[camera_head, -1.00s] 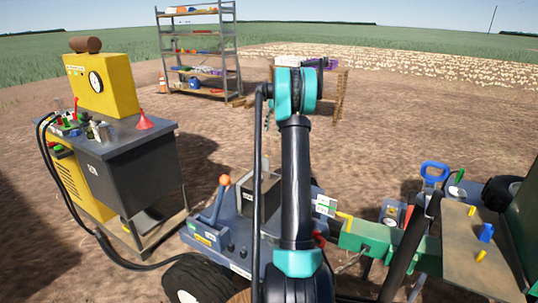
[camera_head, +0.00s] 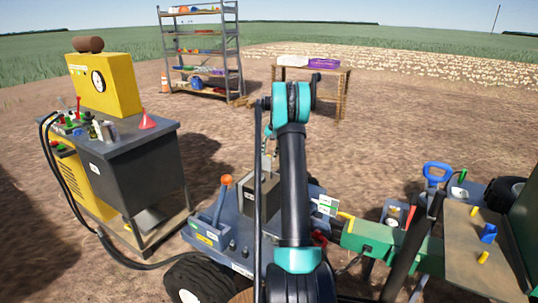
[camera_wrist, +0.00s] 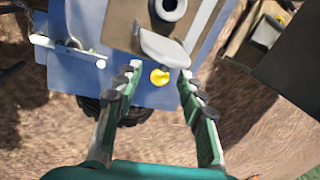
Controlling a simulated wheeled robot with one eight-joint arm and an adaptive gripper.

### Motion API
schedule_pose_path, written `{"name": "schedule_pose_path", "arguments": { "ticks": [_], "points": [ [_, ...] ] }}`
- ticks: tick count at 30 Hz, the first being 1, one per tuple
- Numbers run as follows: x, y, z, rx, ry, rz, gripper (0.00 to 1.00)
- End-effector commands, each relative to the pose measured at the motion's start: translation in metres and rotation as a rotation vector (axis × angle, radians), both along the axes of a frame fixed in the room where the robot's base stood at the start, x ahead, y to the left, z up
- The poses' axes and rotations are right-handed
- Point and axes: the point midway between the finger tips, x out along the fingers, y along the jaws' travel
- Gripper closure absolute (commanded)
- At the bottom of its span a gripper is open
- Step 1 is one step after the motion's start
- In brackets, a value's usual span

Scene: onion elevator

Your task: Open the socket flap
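In the wrist view, a light grey rounded plate (camera_wrist: 163,47), which looks like the socket flap, sits on a grey-brown box face beside a black ring-shaped socket (camera_wrist: 169,8). I cannot tell for certain whether the flap is shut. A round yellow knob (camera_wrist: 160,77) is just below the plate. My gripper (camera_wrist: 158,75) is open, its fingers on either side of the knob in the picture, with nothing seen between them in its hold. In the head view my arm hides most of the gripper. The dark box (camera_head: 261,199) stands on a blue-grey machine (camera_head: 205,233).
A grey metal rod latch (camera_wrist: 70,45) lies left of the plate. In the head view, a yellow and grey cabinet (camera_head: 128,163) with a hose stands left. A green beam (camera_head: 378,242) runs right. A shelf (camera_head: 203,50) and table (camera_head: 340,85) stand behind on open soil.

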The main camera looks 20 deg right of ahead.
Motion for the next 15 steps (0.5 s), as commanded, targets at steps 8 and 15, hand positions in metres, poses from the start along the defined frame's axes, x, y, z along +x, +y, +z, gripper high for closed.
{"name": "schedule_pose_path", "arguments": {
  "ticks": [8,15],
  "points": [
    [0.0002,0.0002,-0.0003,0.000,0.000,0.000,0.66],
    [0.0002,0.0001,-0.0001,0.000,0.000,0.000,0.96]
  ]
}}
